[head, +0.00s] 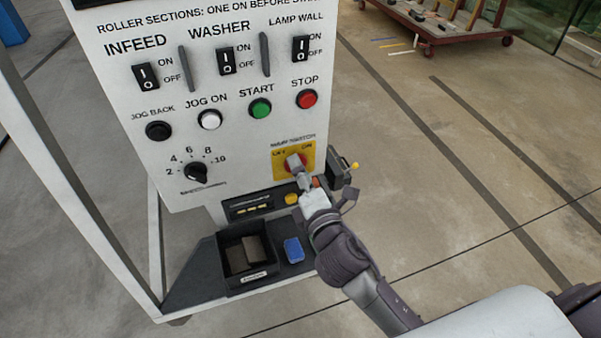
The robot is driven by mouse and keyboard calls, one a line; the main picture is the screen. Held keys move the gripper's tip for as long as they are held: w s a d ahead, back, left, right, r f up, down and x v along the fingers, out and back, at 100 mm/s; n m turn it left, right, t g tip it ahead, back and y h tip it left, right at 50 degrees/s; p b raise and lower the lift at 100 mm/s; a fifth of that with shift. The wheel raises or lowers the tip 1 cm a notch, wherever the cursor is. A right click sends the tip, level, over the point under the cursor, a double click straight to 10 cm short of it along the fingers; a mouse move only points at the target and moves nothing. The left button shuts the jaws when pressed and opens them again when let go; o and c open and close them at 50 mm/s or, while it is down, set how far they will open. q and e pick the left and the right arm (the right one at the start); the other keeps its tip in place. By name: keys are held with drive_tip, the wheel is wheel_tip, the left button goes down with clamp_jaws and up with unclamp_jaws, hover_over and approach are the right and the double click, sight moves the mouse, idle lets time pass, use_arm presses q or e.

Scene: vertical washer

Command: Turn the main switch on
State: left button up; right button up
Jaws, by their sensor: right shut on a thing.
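The main switch (282,167) is a red rotary knob on a yellow plate marked OFF and ON, low on the right of the white control panel (235,130) in the head view. My right gripper (300,172) reaches up to it from the lower right and is shut on its knob. The fingers cover most of the knob, so I cannot tell exactly which way it points. My left gripper is not in view.
Below is a shelf with a black bin (247,279) and a blue block (293,250). Open floor lies right; a red cart (450,32) stands behind.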

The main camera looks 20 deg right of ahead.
drive_tip(key=shift+f+m+p, duration=0.1)
drive_tip(key=shift+m+p, duration=0.2)
drive_tip(key=shift+m, duration=6.1)
drive_tip(key=o, duration=1.2)
drive_tip(key=shift+c, duration=0.2)
drive_tip(key=s, duration=1.2)
drive_tip(key=shift+d, duration=0.2)
